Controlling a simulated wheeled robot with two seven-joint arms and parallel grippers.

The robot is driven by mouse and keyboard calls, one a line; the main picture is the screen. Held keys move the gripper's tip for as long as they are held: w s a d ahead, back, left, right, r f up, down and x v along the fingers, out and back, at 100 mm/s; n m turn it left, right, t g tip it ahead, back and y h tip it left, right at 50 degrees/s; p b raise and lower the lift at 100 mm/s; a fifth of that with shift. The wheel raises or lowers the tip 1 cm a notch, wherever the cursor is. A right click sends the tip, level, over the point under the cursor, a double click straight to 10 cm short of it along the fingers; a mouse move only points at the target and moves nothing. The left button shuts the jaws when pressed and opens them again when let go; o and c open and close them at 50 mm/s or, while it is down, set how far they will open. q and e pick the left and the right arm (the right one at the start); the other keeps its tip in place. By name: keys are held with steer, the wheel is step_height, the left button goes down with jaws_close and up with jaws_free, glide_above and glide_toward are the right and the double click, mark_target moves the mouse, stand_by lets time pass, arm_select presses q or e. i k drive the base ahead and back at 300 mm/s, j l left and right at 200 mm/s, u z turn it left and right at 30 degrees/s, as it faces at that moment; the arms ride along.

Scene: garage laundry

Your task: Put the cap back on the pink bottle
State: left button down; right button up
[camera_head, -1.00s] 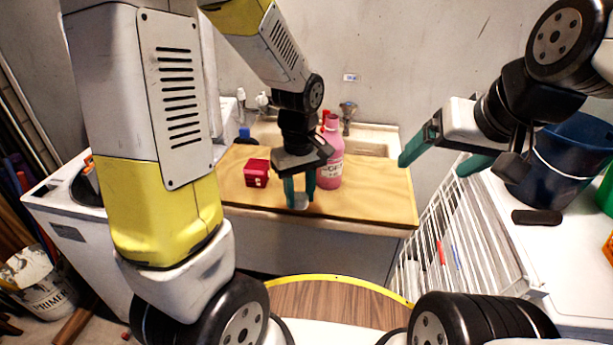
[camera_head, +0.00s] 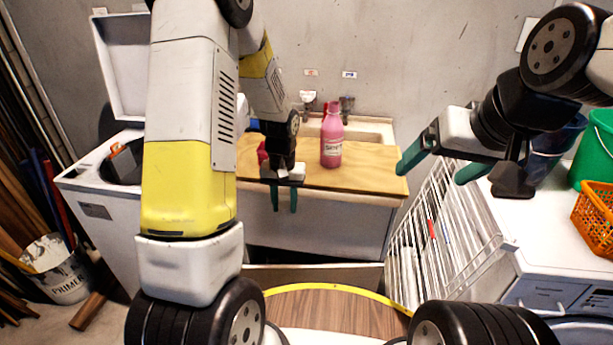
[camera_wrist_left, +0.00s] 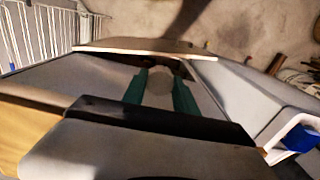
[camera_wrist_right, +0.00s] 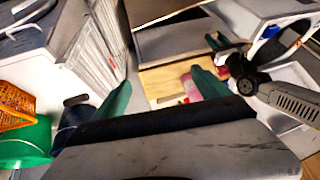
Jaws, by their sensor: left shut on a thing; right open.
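The pink bottle (camera_head: 331,145) stands upright on the wooden board (camera_head: 372,178) in the head view, with its narrow neck up and a pale label on its front. Part of it shows in the right wrist view (camera_wrist_right: 223,72). My left gripper (camera_head: 284,200) points down in front of the board's front edge, left of the bottle and apart from it. In the left wrist view its green fingers (camera_wrist_left: 160,92) are closed around a small grey round piece, seemingly the cap (camera_wrist_left: 159,85), blurred. My right gripper (camera_head: 432,163) is open and empty, right of the board.
The sink (camera_head: 375,132) and taps lie behind the board. A white wire rack (camera_head: 432,240) stands at right, with a blue bucket, green bucket (camera_head: 594,150) and orange basket (camera_head: 597,212) beyond. An open-lidded washer (camera_head: 105,200) stands left.

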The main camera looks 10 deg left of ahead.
mark_target(332, 128)
steer(key=z, duration=1.2)
steer(key=k+j, duration=0.15)
steer(key=j, duration=0.2)
steer(key=k+j, duration=0.2)
steer(key=j, duration=0.15)
steer(key=k+j, duration=0.15)
steer(key=j, duration=0.2)
steer(key=k+j, duration=0.15)
steer(key=j, duration=0.2)
steer(key=k+j, duration=0.2)
steer(key=j, duration=0.15)
